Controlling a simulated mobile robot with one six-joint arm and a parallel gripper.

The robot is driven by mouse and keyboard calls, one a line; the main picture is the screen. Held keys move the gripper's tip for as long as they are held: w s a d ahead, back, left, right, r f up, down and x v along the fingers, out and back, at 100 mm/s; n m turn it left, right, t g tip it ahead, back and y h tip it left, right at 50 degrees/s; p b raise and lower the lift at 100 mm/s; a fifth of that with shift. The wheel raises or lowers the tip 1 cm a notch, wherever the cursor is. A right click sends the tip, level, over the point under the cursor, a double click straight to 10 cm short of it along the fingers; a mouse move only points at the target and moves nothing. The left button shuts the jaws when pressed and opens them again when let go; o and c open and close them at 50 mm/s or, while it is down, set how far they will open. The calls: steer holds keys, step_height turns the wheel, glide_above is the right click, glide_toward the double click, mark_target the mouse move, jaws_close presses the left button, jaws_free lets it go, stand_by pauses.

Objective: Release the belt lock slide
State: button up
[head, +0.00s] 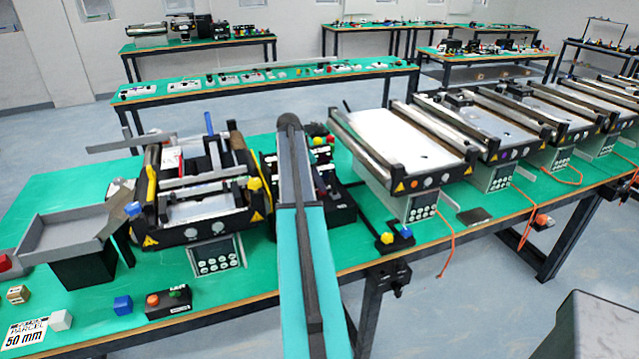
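The belt lock slide cannot be singled out at this size. The nearest mini conveyor on the left (205,215) has a black frame with yellow warning triangles and metal bars across its top. A blue upright piece (209,122) stands at its back and a yellow knob (255,184) sits at its right side. A keypad box (214,256) is at its front. My arm rises from the bottom centre, to the right of this conveyor. My gripper does not show in the head view, so its opening and hold are hidden.
A grey tray (60,232) stands left of the conveyor. A white-belted conveyor (400,140) and several others stand to the right. Orange cables hang over the edge.

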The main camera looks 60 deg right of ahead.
steer(key=shift+x, duration=1.1)
jaws_close()
